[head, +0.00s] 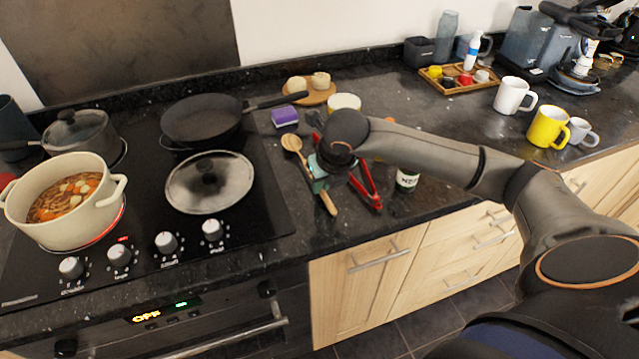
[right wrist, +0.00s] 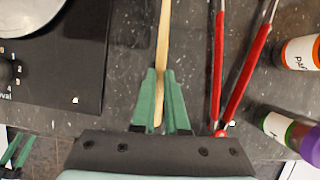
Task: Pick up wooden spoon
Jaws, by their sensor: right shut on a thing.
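The wooden spoon (head: 292,144) lies on the dark granite counter just right of the hob, its bowl toward the back and its handle toward the front edge. My right gripper (head: 318,172) is down at the spoon's handle. In the right wrist view, the green fingers of my right gripper (right wrist: 160,118) are on both sides of the wooden handle (right wrist: 163,45), closed on it. The spoon's bowl is out of that view.
Red-handled tongs (head: 365,186) lie close right of the spoon, also in the right wrist view (right wrist: 240,85). A jar (head: 407,179) stands beyond them. The hob with a stew pot (head: 62,222), a pan (head: 201,120) and a lid (head: 209,181) is on the left. A purple-topped sponge (head: 285,116) lies behind.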

